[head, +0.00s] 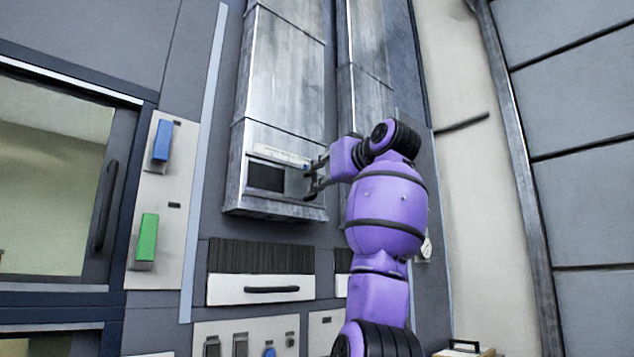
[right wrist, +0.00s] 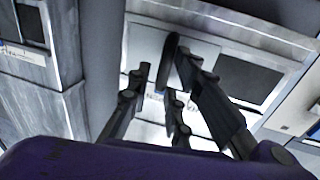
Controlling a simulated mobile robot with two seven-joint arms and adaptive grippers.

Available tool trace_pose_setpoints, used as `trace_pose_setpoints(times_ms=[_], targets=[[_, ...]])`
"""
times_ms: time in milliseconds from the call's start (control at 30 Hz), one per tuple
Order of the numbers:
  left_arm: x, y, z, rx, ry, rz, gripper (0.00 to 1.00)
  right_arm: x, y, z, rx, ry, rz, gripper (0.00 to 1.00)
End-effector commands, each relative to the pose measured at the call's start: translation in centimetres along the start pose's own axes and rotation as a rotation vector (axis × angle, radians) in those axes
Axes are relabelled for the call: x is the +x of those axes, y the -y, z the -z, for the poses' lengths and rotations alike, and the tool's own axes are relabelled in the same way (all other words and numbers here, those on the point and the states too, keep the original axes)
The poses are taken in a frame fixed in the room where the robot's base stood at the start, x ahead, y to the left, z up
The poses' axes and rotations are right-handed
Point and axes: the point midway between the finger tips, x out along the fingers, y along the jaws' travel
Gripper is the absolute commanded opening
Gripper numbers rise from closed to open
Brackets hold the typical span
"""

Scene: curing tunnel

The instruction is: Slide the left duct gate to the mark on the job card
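The left duct (head: 283,75) is a tall grey metal channel on the wall. Near its lower end is a dark opening (head: 266,176), with a pale scale strip (head: 275,154) above it. The pale gate plate (head: 294,184) lies right of the opening; it also shows in the right wrist view (right wrist: 143,42), with its dark upright handle (right wrist: 172,62). My right gripper (head: 311,181) is at the gate, its fingers apart. In the right wrist view the handle appears between the fingers (right wrist: 165,78); contact is unclear. My left gripper is out of view. I cannot make out the job card.
A second duct (head: 365,70) stands just right, partly behind my right arm. Left are blue (head: 161,140) and green (head: 147,238) switches and a windowed door with a dark handle (head: 105,206). Below are a drawer front (head: 232,290) and a panel of small switches (head: 271,330).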

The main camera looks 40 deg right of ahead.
Motion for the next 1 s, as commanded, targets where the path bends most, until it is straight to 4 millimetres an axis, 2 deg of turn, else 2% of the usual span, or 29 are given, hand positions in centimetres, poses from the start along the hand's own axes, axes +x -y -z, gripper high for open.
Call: trace_pose_setpoints(times_ms=[200,400,600,1000], targets=[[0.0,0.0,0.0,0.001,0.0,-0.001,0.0,-5.0,-0.1,0.1,-0.001,-0.006,-0.004,0.19],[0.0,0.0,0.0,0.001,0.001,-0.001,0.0,-8.2,-0.1,0.1,0.0,-0.004,-0.003,0.19],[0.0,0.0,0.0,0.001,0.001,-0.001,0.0,-9.3,-0.1,0.1,0.001,-0.002,-0.001,0.19],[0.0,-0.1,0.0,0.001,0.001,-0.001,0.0,-9.3,-0.1,0.1,0.001,-0.001,-0.001,0.19]])
